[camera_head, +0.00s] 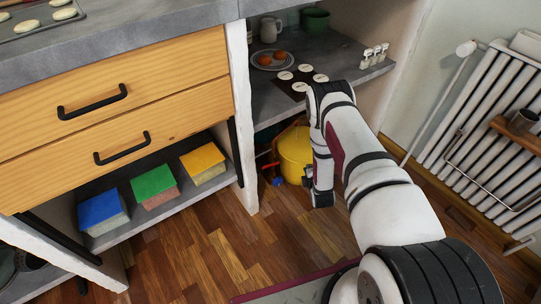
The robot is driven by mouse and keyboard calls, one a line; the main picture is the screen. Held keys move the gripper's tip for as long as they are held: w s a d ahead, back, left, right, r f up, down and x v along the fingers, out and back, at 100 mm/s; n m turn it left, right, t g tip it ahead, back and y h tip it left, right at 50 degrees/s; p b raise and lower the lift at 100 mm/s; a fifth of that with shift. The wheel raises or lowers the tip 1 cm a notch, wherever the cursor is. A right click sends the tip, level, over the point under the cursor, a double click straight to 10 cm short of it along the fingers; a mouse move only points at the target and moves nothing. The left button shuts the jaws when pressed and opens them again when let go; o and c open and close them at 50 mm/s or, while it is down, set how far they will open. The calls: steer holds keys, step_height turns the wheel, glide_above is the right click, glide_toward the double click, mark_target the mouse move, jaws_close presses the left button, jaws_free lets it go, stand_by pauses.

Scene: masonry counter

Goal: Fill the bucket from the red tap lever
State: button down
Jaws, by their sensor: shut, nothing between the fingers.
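A yellow bucket (293,150) stands in the dark lower opening under the grey shelf, partly hidden behind my arm. A small red piece (269,166), perhaps the tap lever, shows at the left of the bucket, with a small blue piece (278,181) below it. The tap itself and its spout cannot be made out. My arm reaches forward and bends down in front of the opening. My gripper (320,198) is at its lower end, low over the floor, to the right of the bucket and in front of it. It is shut and empty.
A white wall post (241,120) bounds the opening on the left. The shelf above (345,62) holds a plate, mug, green pot and pale discs. Drawers and a lower shelf with colored blocks stand left. A radiator (480,125) stands right. Wooden floor (205,260) is clear in front.

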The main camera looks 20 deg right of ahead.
steer(key=s+d+r+m+g+h+p, duration=0.1)
steer(key=d+r+m+g+h+p, duration=0.15)
steer(key=d+r+m+g, duration=0.2)
step_height(320, 180, up, 12)
steer(key=m+g+y+p, duration=0.2)
steer(key=m+g+y, duration=0.2)
steer(key=m+y, duration=0.4)
glide_above(271, 165)
steer(key=s, duration=0.2)
steer(key=d+b+x, duration=0.1)
steer(key=b+x, duration=0.1)
steer(key=x, duration=0.7)
steer(key=shift+f, duration=0.5)
steer(key=shift+w+h+b, duration=0.1)
steer(key=shift+h+b, duration=0.15)
steer(key=shift+b, duration=0.15)
